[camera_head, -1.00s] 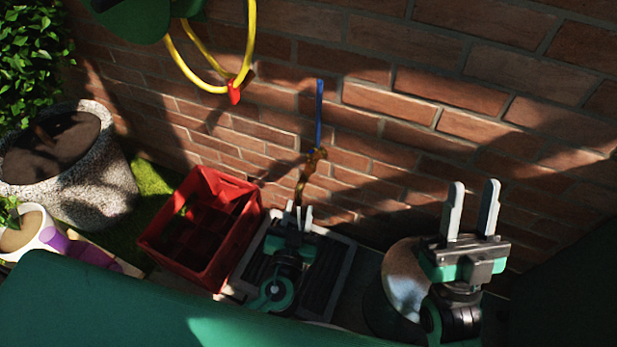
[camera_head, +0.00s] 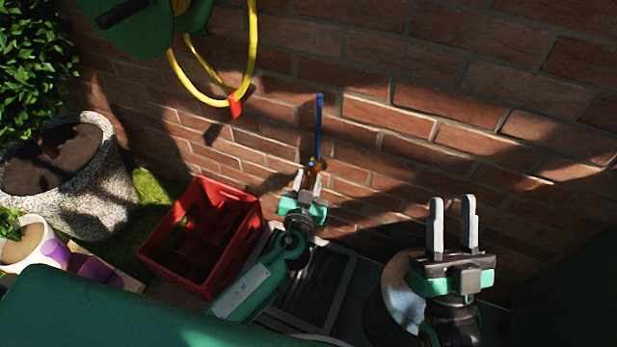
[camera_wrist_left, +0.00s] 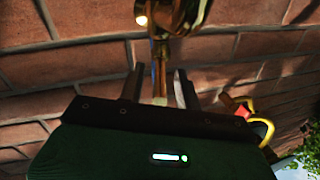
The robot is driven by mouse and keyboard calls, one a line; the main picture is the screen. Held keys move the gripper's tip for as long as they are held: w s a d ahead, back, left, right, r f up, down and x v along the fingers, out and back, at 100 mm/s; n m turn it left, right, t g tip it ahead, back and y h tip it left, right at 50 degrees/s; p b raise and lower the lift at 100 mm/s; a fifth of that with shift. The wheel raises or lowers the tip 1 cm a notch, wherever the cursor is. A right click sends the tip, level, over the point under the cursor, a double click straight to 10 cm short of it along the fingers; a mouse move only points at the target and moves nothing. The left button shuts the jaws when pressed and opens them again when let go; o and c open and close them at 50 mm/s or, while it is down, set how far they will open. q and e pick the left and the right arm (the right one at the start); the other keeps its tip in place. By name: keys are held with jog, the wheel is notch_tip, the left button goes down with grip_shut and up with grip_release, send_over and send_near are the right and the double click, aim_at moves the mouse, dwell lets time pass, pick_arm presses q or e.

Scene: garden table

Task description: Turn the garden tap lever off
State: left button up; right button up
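The brass garden tap (camera_head: 315,165) sticks out from the brick wall, and its blue lever (camera_head: 319,125) stands upright above it. My right gripper (camera_head: 452,225) is open and empty at the right, away from the tap.
A red crate (camera_head: 205,235) stands left of the drain grate (camera_head: 320,285) below the tap. A yellow hose (camera_head: 252,50) hangs on the wall at upper left. A stone planter (camera_head: 90,190) is at the left. A round container (camera_head: 392,290) stands beside my right gripper.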

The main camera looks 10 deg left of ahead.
pick_arm(q)
jog(key=shift+w, duration=0.45)
pick_arm(e)
jog(key=shift+f, duration=0.1)
pick_arm(q)
grip_shut()
